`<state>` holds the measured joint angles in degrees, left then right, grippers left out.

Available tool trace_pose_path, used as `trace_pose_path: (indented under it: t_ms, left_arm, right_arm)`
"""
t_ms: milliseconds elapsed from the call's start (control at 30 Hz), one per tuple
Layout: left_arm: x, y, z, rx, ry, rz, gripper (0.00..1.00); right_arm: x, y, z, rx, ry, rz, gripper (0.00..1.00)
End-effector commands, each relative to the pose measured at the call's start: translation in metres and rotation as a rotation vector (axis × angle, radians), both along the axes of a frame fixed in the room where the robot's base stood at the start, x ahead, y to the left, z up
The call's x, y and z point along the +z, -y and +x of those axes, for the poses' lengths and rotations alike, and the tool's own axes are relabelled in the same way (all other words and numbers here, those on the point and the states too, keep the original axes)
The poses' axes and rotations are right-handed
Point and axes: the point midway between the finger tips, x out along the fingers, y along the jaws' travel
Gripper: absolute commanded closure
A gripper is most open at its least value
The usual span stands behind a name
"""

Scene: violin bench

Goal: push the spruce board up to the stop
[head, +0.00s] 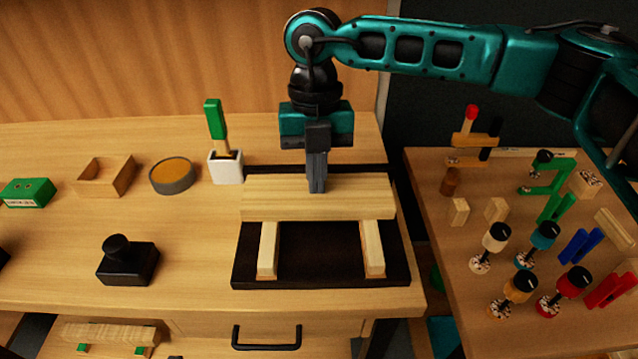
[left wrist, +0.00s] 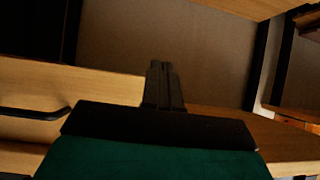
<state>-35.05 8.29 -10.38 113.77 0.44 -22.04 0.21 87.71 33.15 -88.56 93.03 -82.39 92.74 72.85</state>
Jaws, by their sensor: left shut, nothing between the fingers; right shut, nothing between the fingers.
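The spruce board (head: 275,202) is a pale plank lying crosswise over two light wooden rails on a dark base (head: 318,262). The rails' near ends stick out in front of it. My right gripper (head: 317,190) points straight down, shut and empty, with its fingertips over the middle of the board's far part; I cannot tell whether they touch it. No separate stop can be made out; a dark strip of the base shows behind the board. My left gripper (left wrist: 163,88) shows only in the left wrist view, shut and empty, away from the board.
A white holder (head: 226,168) with a green-handled tool, a round tin (head: 172,176), an open wooden box (head: 104,176) and a black block with a knob (head: 128,262) stand left of the base. A side table (head: 450,220) at right holds clamps and small blocks.

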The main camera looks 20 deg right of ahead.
Motion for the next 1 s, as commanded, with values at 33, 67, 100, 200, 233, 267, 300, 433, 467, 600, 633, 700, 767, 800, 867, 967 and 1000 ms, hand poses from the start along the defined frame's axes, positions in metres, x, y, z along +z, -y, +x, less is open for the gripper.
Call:
trace_pose_path:
  t_ms: [33, 67, 100, 200, 233, 267, 300, 433, 467, 600, 633, 700, 767, 800, 867, 967, 1000]
  left_arm:
    - [0.001, 0.0, 0.0, 0.0, -0.001, 0.0, 1.0]
    - [0.003, 0.0, 0.0, 0.0, -0.001, 0.0, 1.0]
    - [0.005, 0.0, 0.0, 0.0, -0.001, 0.0, 1.0]
    - [0.009, 0.0, -0.001, -0.001, -0.002, 0.0, 1.0]
    - [0.009, 0.0, -0.001, -0.001, -0.002, 0.0, 1.0]
    - [0.008, 0.0, -0.001, -0.001, -0.002, 0.0, 1.0]
    - [0.008, 0.0, -0.001, 0.0, -0.001, 0.0, 1.0]
    - [0.006, -0.002, -0.001, 0.001, 0.005, 0.006, 1.0]
    - [0.005, -0.003, -0.002, 0.002, 0.005, 0.007, 1.0]
    - [0.003, -0.004, -0.003, 0.004, -0.001, 0.008, 1.0]
    - [0.003, -0.004, -0.004, 0.004, -0.002, 0.008, 1.0]
    - [0.003, -0.004, -0.004, 0.005, -0.003, 0.009, 1.0]
    - [0.003, -0.005, -0.004, 0.006, -0.004, 0.01, 1.0]
    - [0.004, -0.005, -0.004, 0.006, -0.005, 0.011, 1.0]
    - [0.003, -0.006, -0.004, 0.006, -0.005, 0.012, 1.0]
    - [0.003, -0.007, -0.005, 0.008, -0.006, 0.013, 1.0]
    - [0.003, -0.007, -0.005, 0.009, -0.006, 0.014, 1.0]
  right_arm:
    - [-0.005, 0.005, 0.001, -0.011, -0.004, -0.013, 1.0]
    - [-0.003, 0.005, 0.001, -0.011, -0.004, -0.014, 1.0]
    - [0.001, 0.005, 0.001, -0.012, -0.003, -0.015, 1.0]
    - [0.008, 0.005, 0.001, -0.011, -0.003, -0.014, 1.0]
    - [0.008, 0.005, 0.001, -0.01, -0.004, -0.013, 1.0]
    - [0.008, 0.005, 0.001, -0.01, -0.004, -0.013, 1.0]
    - [0.008, 0.004, 0.0, -0.009, -0.003, -0.013, 1.0]
    - [0.015, 0.003, 0.002, -0.007, 0.0, -0.011, 1.0]
    - [0.021, 0.003, 0.003, -0.007, 0.001, -0.011, 1.0]
    - [0.051, 0.004, 0.008, -0.008, 0.003, -0.009, 1.0]
    - [0.058, 0.004, 0.009, -0.008, 0.002, -0.008, 1.0]
    - [0.074, 0.004, 0.011, -0.008, 0.003, -0.009, 1.0]
    - [0.086, 0.004, 0.013, -0.007, 0.001, -0.009, 1.0]
    - [0.094, 0.004, 0.014, -0.006, 0.002, -0.009, 1.0]
    - [0.105, 0.005, 0.016, -0.007, 0.002, -0.01, 1.0]
    - [0.119, 0.005, 0.018, -0.006, 0.001, -0.009, 1.0]
    - [0.122, 0.005, 0.019, -0.006, 0.0, -0.009, 1.0]
